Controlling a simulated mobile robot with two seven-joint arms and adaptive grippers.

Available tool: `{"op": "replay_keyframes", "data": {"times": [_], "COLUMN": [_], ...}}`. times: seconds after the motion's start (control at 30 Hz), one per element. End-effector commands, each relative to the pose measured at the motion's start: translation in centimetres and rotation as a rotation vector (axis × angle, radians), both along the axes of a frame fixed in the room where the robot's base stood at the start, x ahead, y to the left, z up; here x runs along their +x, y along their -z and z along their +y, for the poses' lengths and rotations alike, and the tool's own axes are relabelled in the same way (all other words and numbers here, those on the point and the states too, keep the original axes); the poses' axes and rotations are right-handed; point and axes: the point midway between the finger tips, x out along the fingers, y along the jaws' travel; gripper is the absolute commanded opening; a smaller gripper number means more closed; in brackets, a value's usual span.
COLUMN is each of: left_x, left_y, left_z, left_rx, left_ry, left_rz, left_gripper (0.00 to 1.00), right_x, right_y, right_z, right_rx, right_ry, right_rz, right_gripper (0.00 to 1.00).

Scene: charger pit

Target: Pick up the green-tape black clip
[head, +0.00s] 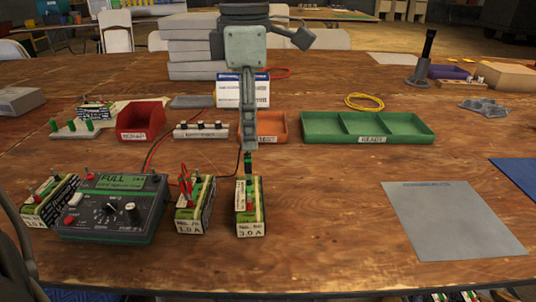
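A black clip with green tape (249,162) stands upright at the back of the right-hand battery (250,222), labelled 3.0 A. A thin black lead runs from near it towards the left. My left gripper (249,146) points straight down, its fingertips at the top of the clip. The fingers are seen edge-on and overlap, so I cannot tell whether they are open or closed around the clip. My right gripper is not in view.
The middle battery (193,207), with red clips on top, and a charger box (112,210) stand left of it. An orange bin (271,127) and a green tray (367,131) lie behind. A grey mat (455,222) lies right; wood between is clear.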

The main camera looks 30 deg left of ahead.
Motion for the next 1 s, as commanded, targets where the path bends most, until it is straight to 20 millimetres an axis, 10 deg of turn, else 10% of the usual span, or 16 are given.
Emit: {"op": "replay_keyframes", "data": {"times": [0.43, 0.77, 1.0], "left_x": [0.0, 0.0, 0.0], "left_y": [6.0, 6.7, 6.7], "left_z": [0.4, 0.4, 0.4], "left_rx": [0.0, 0.001, 0.001], "left_ry": [-0.003, -0.004, -0.005], "left_rz": [0.001, -0.001, -0.001], "left_gripper": [0.38, 0.38, 0.08], "right_x": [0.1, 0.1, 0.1], "right_y": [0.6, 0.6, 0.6], "right_z": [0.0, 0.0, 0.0], "right_rx": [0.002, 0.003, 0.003], "right_ry": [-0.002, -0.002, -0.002], "right_rz": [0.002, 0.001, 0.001], "right_gripper": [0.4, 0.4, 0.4]}}
